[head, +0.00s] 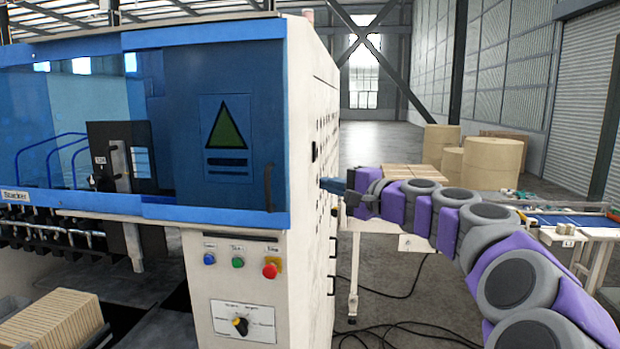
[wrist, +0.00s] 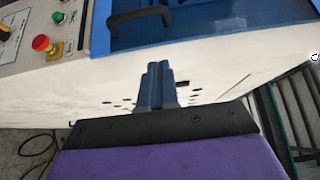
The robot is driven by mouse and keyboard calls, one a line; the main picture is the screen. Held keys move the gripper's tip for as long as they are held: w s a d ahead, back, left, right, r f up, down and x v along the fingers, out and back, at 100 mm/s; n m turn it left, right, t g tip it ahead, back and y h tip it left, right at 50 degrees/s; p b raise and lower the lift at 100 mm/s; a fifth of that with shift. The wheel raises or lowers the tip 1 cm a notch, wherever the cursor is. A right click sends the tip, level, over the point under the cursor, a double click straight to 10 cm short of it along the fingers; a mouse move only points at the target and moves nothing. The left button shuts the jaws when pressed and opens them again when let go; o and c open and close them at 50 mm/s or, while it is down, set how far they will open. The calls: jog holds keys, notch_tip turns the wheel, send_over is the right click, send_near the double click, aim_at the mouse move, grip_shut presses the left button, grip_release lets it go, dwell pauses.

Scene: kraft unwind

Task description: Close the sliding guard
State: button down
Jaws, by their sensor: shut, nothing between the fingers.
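The sliding guard (head: 225,125) is a blue panel with a green triangle label on the front of the white machine. Left of it, clear blue-tinted panes show the machine's inside. Its dark handle (head: 268,187) is near the guard's right edge. The handle also shows in the wrist view (wrist: 142,22) as a dark bar at the top. My gripper (head: 328,185) is to the right of the handle, beside the machine's white side wall, apart from the handle. In the wrist view my gripper (wrist: 157,72) has its blue fingers together and empty, with the white wall behind them.
Below the guard are a blue button (head: 209,259), a green button (head: 238,262), a red stop button (head: 271,268) and a rotary knob (head: 240,325). A cardboard stack (head: 52,318) is at lower left. Tables and brown rolls (head: 492,162) stand at right. Black cables lie on the floor.

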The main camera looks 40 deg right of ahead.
jog(key=p, duration=0.2)
send_near(287, 178)
jog(key=w+a+r, duration=0.1)
jog(key=w, duration=0.4)
jog(key=a, duration=0.1)
jog(key=w+a, duration=0.1)
jog(key=shift+w+a+r, duration=0.15)
jog(key=shift+a+r, duration=0.05)
jog(key=shift+a, duration=0.15)
jog(key=shift+w+a, duration=0.2)
jog(key=shift+a, duration=0.6)
jog(key=shift+d, duration=0.15)
